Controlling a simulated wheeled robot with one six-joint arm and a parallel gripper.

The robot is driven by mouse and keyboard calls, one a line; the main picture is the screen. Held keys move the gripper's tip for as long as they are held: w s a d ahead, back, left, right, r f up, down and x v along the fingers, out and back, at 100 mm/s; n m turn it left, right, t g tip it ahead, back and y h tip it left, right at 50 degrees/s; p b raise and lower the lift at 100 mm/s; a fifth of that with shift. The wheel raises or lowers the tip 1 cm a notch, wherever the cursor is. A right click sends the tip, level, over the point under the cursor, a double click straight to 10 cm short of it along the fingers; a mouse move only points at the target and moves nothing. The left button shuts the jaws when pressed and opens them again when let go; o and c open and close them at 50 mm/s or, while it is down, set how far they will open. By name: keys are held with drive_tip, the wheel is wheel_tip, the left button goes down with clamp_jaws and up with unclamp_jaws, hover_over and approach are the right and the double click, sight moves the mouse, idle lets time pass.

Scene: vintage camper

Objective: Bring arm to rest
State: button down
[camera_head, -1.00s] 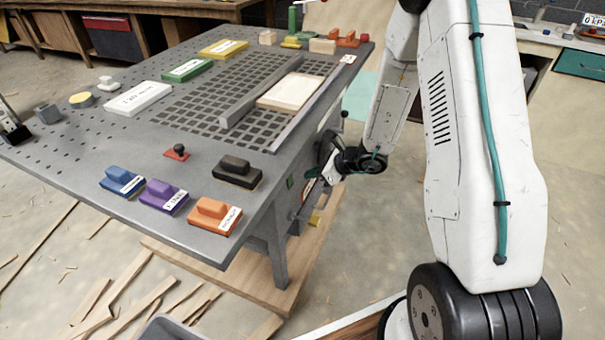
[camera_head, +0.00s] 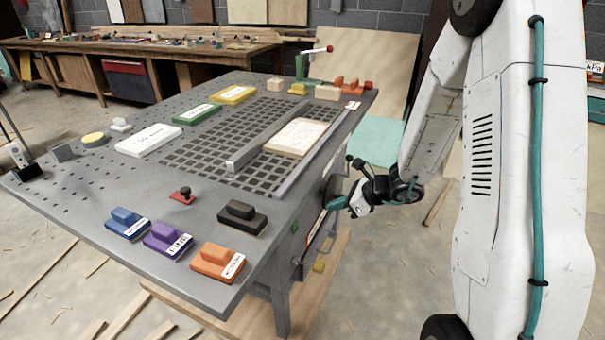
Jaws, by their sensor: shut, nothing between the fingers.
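My white arm (camera_head: 520,150) stands at the right of the view, with a teal cable along its upper link. It bends down to my gripper (camera_head: 338,203), a small black, white and teal end. My gripper hangs in the air just off the right edge of the grey metal table (camera_head: 95,212), near its side wheel. No object shows in it, and its fingers look small at this distance. It seems apart from the table, but the exact gap cannot be told.
On the table are blue (camera_head: 127,224), purple (camera_head: 167,241), orange (camera_head: 217,263) and black (camera_head: 242,217) blocks, a red knob (camera_head: 182,196) and a wooden board (camera_head: 295,138). A wooden workbench (camera_head: 140,50) stands behind. The floor right of the table has free room.

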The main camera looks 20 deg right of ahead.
drive_tip(key=s+a+r+n+g+y, duration=0.1)
drive_tip(key=s+a+r+n+g, duration=0.35)
drive_tip(key=s+n, duration=0.35)
drive_tip(key=s+a+r+n+g, duration=0.3)
drive_tip(key=s+r+n, duration=0.3)
drive_tip(key=s+n, duration=0.1)
drive_tip(key=s+d+r+n+t+h, duration=0.1)
drive_tip(key=s+d+r+n+h, duration=0.1)
drive_tip(key=s+r+n+h, duration=0.6)
drive_tip(key=shift+s+d+r+n, duration=0.15)
drive_tip(key=shift+s+r+n, duration=1.85)
drive_tip(key=shift+s+r, duration=1.1)
drive_tip(key=shift+s+f+t, duration=0.25)
drive_tip(key=shift+s+f, duration=0.15)
